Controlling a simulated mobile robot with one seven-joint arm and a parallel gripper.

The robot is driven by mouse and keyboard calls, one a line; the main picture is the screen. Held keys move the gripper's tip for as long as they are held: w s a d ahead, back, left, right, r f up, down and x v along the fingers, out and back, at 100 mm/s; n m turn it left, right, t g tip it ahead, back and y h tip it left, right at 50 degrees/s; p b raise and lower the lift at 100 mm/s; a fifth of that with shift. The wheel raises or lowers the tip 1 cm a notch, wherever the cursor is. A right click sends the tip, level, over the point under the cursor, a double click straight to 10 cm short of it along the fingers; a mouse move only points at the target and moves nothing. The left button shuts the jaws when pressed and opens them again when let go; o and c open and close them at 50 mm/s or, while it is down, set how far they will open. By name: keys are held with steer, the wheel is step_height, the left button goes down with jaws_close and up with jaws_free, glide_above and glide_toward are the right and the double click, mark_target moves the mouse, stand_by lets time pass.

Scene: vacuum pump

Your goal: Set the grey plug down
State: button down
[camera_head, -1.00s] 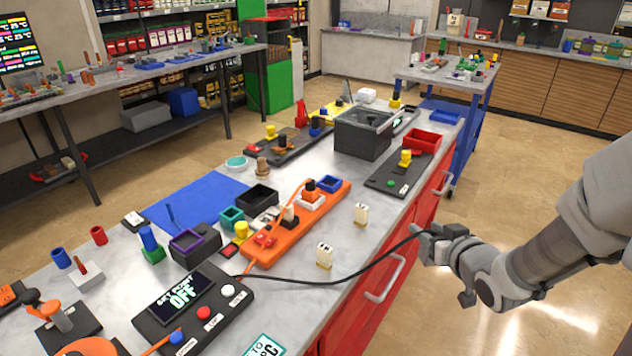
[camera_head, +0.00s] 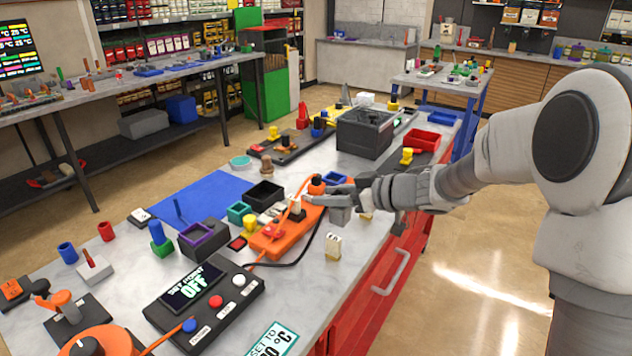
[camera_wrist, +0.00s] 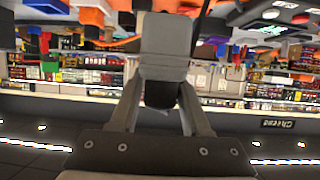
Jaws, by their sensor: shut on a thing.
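My gripper (camera_head: 330,202) is over the worktop, close above the right side of the orange power strip (camera_head: 283,237). In the wrist view my gripper (camera_wrist: 160,92) is shut on the grey plug (camera_wrist: 168,40), a blocky grey body between the two fingers with a dark part below. A black cable (camera_head: 300,253) runs from near the control box up toward the gripper. In the head view the plug is hard to tell from the grey fingers. I cannot tell whether it touches the strip.
The black control box (camera_head: 205,303) with an OFF display stands in front. A cream block (camera_head: 333,246) stands right of the strip. Small bins, including a purple-rimmed one (camera_head: 203,238), stand left of it. A blue mat (camera_head: 200,200) has mostly free room. A dark open box (camera_head: 364,133) stands behind.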

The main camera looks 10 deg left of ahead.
steer(key=shift+s+a+f+b, duration=0.85)
steer(key=shift+s+f+b, duration=0.25)
steer(key=shift+s+f, duration=0.75)
steer(key=shift+s+a+f+b, duration=0.8)
steer(key=shift+s+f+b, duration=0.3)
steer(key=shift+s+f, duration=0.75)
steer(key=shift+s+a+f+b, duration=0.85)
steer(key=shift+s+f+b, duration=0.25)
steer(key=shift+s+f, duration=0.75)
steer(key=shift+f, duration=0.1)
steer(key=shift+c, duration=1.8)
jaws_free()
